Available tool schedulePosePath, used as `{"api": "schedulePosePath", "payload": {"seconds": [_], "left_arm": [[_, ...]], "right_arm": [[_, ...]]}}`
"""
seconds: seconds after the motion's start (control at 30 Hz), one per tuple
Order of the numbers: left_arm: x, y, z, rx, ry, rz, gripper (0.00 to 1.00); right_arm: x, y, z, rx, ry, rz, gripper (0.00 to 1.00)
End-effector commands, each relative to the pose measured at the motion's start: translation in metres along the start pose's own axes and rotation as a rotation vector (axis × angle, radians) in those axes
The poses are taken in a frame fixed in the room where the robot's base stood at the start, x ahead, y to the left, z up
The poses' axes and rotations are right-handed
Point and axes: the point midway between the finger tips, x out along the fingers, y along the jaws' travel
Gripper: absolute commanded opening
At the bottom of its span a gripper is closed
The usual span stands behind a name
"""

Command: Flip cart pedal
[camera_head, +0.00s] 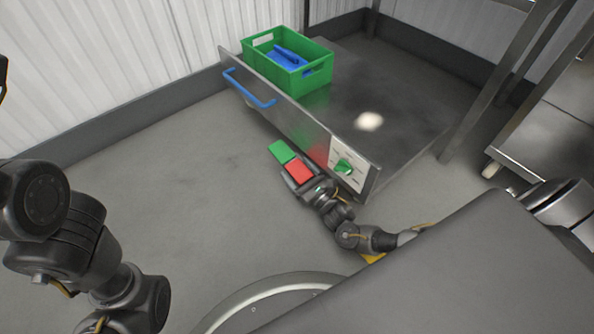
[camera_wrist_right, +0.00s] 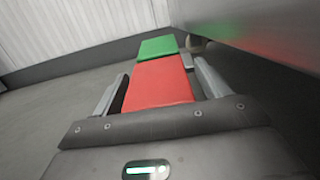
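The cart pedal has a green pad (camera_head: 281,152) and a red pad (camera_head: 299,171), low beside the front of the steel cart (camera_head: 290,125). In the right wrist view the green pad (camera_wrist_right: 158,47) lies beyond the red pad (camera_wrist_right: 158,84). My right gripper (camera_head: 294,166) is open at the pedal. Its fingers (camera_wrist_right: 156,70) lie on either side of the red pad, and I cannot tell whether they touch it. My left arm shows at the left, but its gripper is out of view.
A steel table (camera_head: 556,122) is at the right. The grey floor (camera_head: 180,160) is clear left of the pedal.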

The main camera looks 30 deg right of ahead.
Motion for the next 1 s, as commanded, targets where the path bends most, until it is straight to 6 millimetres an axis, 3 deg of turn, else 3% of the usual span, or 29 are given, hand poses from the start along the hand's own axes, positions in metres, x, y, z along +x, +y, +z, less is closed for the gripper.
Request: {"api": "schedulePosePath", "payload": {"seconds": [0.37, 0.8, 1.0], "left_arm": [[0.005, 0.0, 0.002, -0.001, -0.002, 0.0, 0.33], [0.038, 0.0, 0.013, -0.005, -0.005, 0.013, 0.33], [0.042, 0.001, 0.014, -0.006, -0.005, 0.017, 0.33]], "right_arm": [[-0.006, 0.001, 0.002, 0.001, 0.001, 0.001, 0.76], [-0.086, 0.001, 0.003, 0.0, 0.002, 0.0, 0.76], [-0.105, 0.0, 0.001, 0.0, 0.0, 0.0, 0.76]]}}
